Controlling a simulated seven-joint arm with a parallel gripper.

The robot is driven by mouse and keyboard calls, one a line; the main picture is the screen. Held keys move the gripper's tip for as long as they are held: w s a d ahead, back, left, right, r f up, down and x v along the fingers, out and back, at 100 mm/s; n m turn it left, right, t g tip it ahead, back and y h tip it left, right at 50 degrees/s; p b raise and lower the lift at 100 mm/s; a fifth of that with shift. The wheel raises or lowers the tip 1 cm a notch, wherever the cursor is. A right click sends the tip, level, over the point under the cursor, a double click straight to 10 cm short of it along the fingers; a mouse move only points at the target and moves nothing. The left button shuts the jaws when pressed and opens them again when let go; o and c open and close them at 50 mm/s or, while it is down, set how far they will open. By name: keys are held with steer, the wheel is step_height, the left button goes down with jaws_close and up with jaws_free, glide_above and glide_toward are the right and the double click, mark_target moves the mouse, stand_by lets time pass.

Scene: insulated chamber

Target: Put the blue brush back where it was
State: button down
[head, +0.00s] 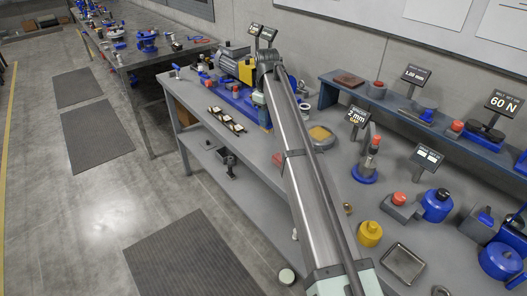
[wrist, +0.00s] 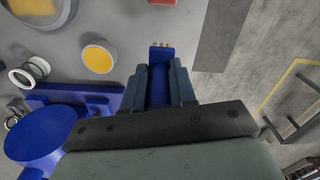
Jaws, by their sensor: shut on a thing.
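In the wrist view my gripper (wrist: 160,82) is shut on the blue brush (wrist: 158,88). The brush lies between the two dark fingers, and its small yellow-brass tip (wrist: 161,48) sticks out beyond them. The grey bench top shows to the left of the fingers and the floor to the right, so the brush is near the bench edge. My gripper and the brush cannot be made out there. Whether the brush touches anything is not clear.
In the wrist view a yellow-topped disc (wrist: 98,59) and a large blue round part (wrist: 48,137) are left of the gripper.

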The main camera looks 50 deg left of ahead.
steer(key=shift+s+a+f, duration=0.1)
steer(key=shift+s+a, duration=0.05)
steer(key=shift+a, duration=0.25)
steer(key=shift+s+f, duration=0.1)
steer(key=shift+f, duration=4.8)
steer(key=shift+f, duration=0.1)
steer(key=c, duration=0.9)
jaws_free()
step_height(320, 180, up, 12)
steer(key=shift+r, duration=0.1)
steer(key=shift+a, duration=0.1)
